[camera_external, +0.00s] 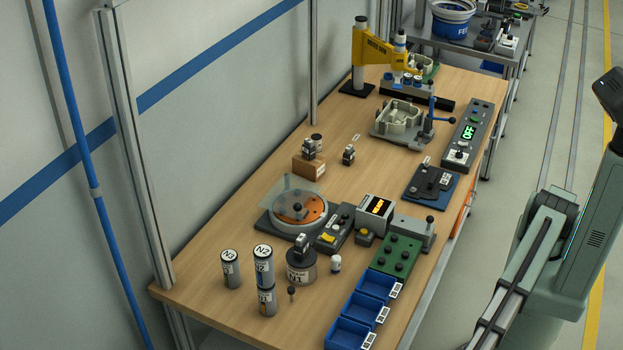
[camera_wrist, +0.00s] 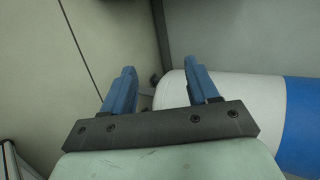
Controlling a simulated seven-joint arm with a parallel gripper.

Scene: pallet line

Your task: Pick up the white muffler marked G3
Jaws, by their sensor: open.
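I cannot make out a G3 mark anywhere. A small white cylindrical piece (camera_external: 336,264) stands upright on the wooden table, right of the dark round pot; it may be the white muffler, but its marking is too small to read. My gripper (camera_wrist: 160,70) shows in the wrist view with two blue fingers spread apart and nothing between them. It is outside the external view, where only part of my arm shows at the right, beyond the table's edge.
Grey cylinders N3 (camera_external: 231,268) and N2 (camera_external: 263,262) stand near the white piece, with the dark pot (camera_external: 301,268) and blue bins (camera_external: 352,334). A round turntable unit (camera_external: 287,222) lies behind. A large white-and-blue rounded body (camera_wrist: 245,105) is close beside my right finger.

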